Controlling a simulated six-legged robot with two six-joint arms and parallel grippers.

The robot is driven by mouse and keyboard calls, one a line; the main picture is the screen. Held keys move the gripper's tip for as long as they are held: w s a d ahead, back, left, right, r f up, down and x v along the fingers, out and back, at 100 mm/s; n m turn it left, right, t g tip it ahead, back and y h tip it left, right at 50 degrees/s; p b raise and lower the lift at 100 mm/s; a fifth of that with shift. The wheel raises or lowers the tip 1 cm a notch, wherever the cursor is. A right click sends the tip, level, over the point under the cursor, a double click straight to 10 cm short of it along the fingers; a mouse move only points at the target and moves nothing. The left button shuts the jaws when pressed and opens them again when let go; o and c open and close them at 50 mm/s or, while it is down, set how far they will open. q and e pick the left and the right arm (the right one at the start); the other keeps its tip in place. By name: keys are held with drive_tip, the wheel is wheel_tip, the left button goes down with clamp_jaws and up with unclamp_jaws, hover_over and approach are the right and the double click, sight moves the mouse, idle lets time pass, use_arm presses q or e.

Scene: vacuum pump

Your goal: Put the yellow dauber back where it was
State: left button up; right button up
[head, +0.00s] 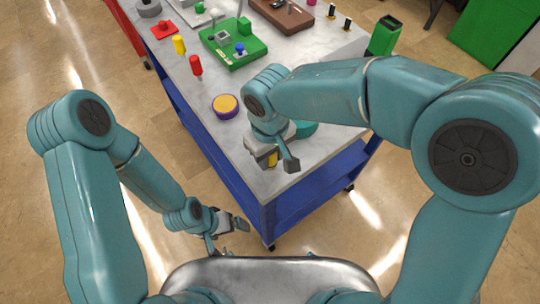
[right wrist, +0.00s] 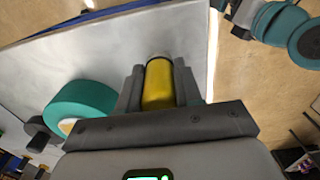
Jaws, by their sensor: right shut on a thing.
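My right gripper (head: 278,161) is shut on the yellow dauber (head: 272,159), over the table's near corner. In the right wrist view the dauber (right wrist: 158,84) is a yellow cylinder with a pale end, held between the two dark fingers of the gripper (right wrist: 158,88). The gripper hides part of it, and I cannot tell whether it touches the tabletop. My left gripper (head: 228,229) hangs beside the table's near left side, empty, with its fingers apart.
The white tabletop (head: 270,100) carries a purple-and-orange disc (head: 225,105), a teal roll (right wrist: 80,105) close beside the right gripper, a red-handled tool (head: 196,66), a yellow-handled tool (head: 180,45) and a green fixture (head: 232,45). A green-and-black box (head: 384,36) stands at the right edge.

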drive_tip(key=shift+f, duration=0.7)
drive_tip(key=shift+f, duration=0.1)
drive_tip(key=shift+f, duration=0.15)
drive_tip(key=o, duration=1)
drive_tip(key=shift+o, duration=0.2)
wheel_tip(320, 180, up, 13)
drive_tip(key=shift+f, duration=0.2)
drive_tip(key=shift+s+f, duration=0.1)
